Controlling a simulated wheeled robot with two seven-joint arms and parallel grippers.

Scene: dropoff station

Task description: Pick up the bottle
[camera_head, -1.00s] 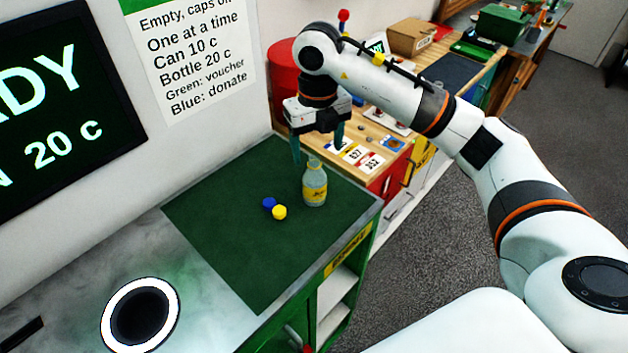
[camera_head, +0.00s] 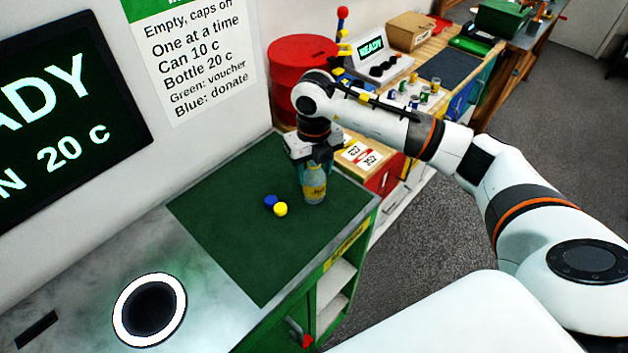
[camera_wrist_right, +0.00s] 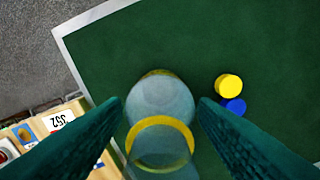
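The bottle (camera_head: 314,188), clear with a yellow label, stands upright on the green mat (camera_head: 240,235) near its right back corner. My right gripper (camera_head: 315,170) is directly over it, pointing down. In the right wrist view the bottle (camera_wrist_right: 162,105) is seen from above, between the two teal fingers (camera_wrist_right: 160,108). The fingers are apart, one on each side, with little space to the glass; I cannot tell whether they touch it. The upper part of the bottle is partly hidden by the gripper in the head view. My left gripper is not in view.
A blue cap (camera_head: 270,202) and a yellow cap (camera_head: 281,209) lie left of the bottle. A lit round opening (camera_head: 150,310) is at the counter's lower left. A red barrel (camera_head: 300,65) and a wooden table with small items stand behind. The mat's front is clear.

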